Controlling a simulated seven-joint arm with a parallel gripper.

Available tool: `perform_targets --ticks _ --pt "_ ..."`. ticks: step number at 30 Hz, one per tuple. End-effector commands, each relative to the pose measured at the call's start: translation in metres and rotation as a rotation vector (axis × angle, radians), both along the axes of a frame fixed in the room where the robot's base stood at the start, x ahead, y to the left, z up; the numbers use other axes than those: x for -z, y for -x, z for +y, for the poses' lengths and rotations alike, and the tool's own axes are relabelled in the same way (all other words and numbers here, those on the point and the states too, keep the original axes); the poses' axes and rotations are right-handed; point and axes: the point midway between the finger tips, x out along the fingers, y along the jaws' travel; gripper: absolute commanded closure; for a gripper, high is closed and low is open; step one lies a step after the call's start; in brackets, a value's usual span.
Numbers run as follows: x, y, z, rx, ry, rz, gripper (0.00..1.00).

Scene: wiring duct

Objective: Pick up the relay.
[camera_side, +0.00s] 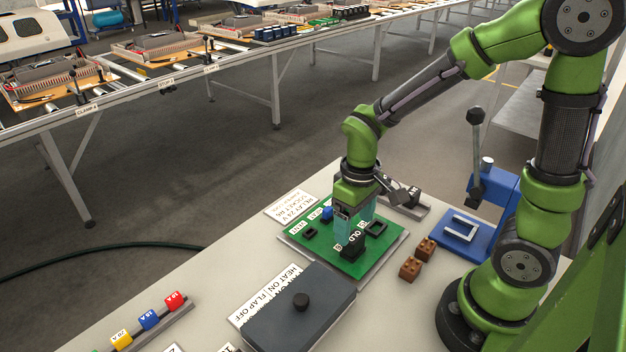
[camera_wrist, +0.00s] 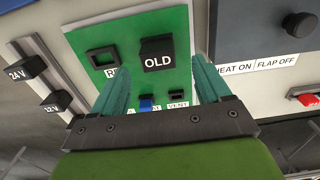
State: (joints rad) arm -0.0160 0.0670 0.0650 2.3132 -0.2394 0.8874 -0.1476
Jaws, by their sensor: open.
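A black block marked OLD (camera_side: 352,250) sits on the green board (camera_side: 380,250). In the wrist view the OLD block (camera_wrist: 157,52) shows between and beyond my teal fingertips. My gripper (camera_side: 355,228) is open and points down over the board, its fingers close above or beside the OLD block; I cannot tell whether they touch it. Two black relays marked 24 V (camera_wrist: 27,67) and 12 V (camera_wrist: 57,102) stand on a rail beside the board. An empty-looking dark socket (camera_wrist: 102,58) is on the board next to the OLD block.
A dark grey box with a knob (camera_side: 300,300) stands in front of the board. Two brown blocks (camera_side: 410,268) and a blue lever press (camera_side: 480,225) are to the right. Coloured fuses (camera_side: 148,319) sit on a rail at lower left. A conveyor line (camera_side: 180,70) runs behind.

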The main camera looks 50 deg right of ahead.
Motion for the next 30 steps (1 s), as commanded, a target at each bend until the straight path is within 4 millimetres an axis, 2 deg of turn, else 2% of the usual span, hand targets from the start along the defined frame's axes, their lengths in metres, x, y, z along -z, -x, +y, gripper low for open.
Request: perform_targets --ticks 9,12,19,28,30 --pt "0.043 0.002 -0.002 0.000 0.000 0.004 0.23" --pt "0.049 0.002 -0.002 0.000 0.000 0.002 0.23" --pt "0.050 0.002 -0.002 0.000 0.000 -0.001 0.25" --pt "0.050 0.002 -0.003 0.000 0.000 0.000 0.71" --pt "0.050 0.001 -0.002 0.000 0.000 -0.001 0.74"
